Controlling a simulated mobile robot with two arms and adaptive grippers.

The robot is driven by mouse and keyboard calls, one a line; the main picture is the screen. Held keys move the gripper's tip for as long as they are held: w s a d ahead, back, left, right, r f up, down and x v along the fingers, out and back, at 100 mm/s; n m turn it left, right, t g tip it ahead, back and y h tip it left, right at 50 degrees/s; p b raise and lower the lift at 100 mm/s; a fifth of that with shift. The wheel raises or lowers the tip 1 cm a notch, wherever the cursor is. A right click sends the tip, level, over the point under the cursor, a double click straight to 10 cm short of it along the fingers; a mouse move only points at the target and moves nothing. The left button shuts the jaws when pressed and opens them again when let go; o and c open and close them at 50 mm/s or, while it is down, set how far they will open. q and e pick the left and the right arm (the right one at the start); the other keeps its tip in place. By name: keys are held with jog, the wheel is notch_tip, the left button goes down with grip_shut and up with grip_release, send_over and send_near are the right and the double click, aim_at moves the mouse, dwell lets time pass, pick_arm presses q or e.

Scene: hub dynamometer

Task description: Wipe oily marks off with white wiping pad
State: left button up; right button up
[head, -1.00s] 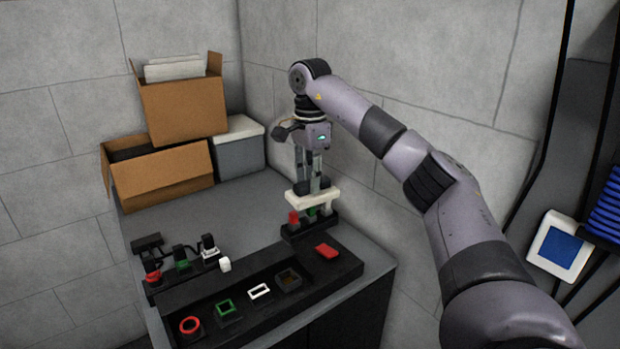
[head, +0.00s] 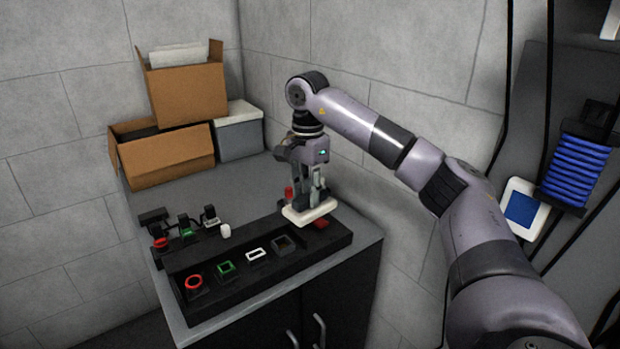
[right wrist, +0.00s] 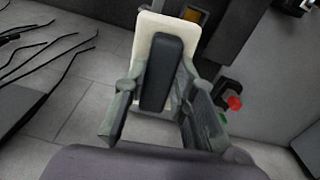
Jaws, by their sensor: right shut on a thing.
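The white wiping pad (head: 298,217) is a flat slab, held low over the right end of the black panel (head: 262,272) on the bench. Its dark handle (right wrist: 165,75) shows in the right wrist view, between the fingers. My right gripper (head: 312,197) is shut on the handle, above the pad. I cannot tell whether the pad touches the panel. No oily marks can be made out. A dark square socket (head: 283,243) on the panel, beside the pad, has a brownish inside. My left gripper is not in view.
A red block (head: 320,224) lies close beside the pad. Red (head: 194,282), green (head: 226,268) and white (head: 256,254) frames line the panel. Small connectors (head: 186,230) stand behind it on the left. Cardboard boxes (head: 165,155) and a grey bin (head: 240,132) fill the back.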

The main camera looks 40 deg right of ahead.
jog(key=s+a+f+n, duration=0.9)
jog(key=s+a+f, duration=0.1)
jog(key=a+f, duration=0.2)
jog(key=s+a+f+n, duration=0.9)
jog(key=a+f, duration=0.4)
jog(key=f, duration=0.2)
jog(key=shift+s+a, duration=0.2)
jog(key=shift+s, duration=0.35)
